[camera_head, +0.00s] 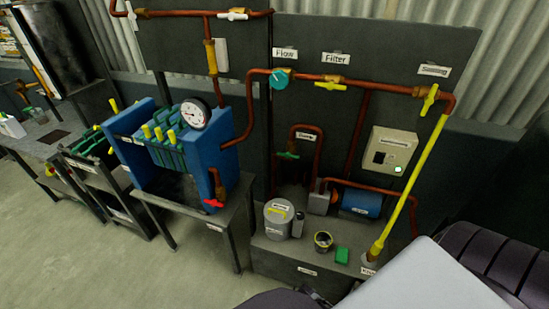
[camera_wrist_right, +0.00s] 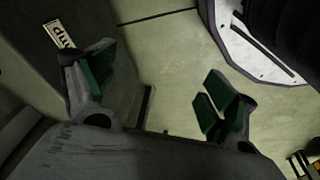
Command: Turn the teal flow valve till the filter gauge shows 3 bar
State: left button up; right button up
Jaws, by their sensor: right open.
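The teal flow valve (camera_head: 280,78) is a round knob on the copper pipe, below the "Flow" label in the head view. The filter gauge (camera_head: 194,114) is a white dial on top of the blue filter press (camera_head: 216,150), left of the valve. Its needle is too small to read. My right gripper (camera_wrist_right: 155,90) is open and empty in the right wrist view, with green pads on its fingers. It points down at the floor, away from the valve. My left gripper does not show in the head view.
A yellow-handled valve (camera_head: 329,84) and another yellow valve (camera_head: 429,100) sit on the same pipe. A grey pot (camera_head: 279,218) and a green block (camera_head: 342,256) stand on the low bench (camera_head: 262,258). Floor is free at lower left.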

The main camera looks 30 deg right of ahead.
jog(key=w+r+t+p, duration=0.1)
jog(key=w+r, duration=0.3)
jog(key=r, duration=0.6)
jog(key=w+r+m, duration=0.1)
jog(key=w+r, duration=0.3)
jog(key=r, duration=0.6)
jog(key=w+r+t+p, duration=0.1)
jog(key=w+r, duration=0.3)
jog(key=r, duration=0.7)
jog(key=m+t+h, duration=0.8)
jog(key=m+h, duration=0.2)
jog(key=h, duration=0.3)
send_near(278, 82)
jog(key=a, duration=0.2)
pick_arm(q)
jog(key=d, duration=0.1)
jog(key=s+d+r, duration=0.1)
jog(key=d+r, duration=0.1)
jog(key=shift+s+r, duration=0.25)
pick_arm(e)
jog(key=shift+s+d+f, duration=0.1)
jog(key=shift+s+d, duration=0.05)
jog(key=shift+s, duration=0.3)
jog(key=shift+d, duration=0.1)
pick_arm(q)
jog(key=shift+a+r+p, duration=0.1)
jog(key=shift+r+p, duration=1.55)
jog(key=shift+p, duration=0.25)
pick_arm(e)
jog(key=shift+x, duration=6.85)
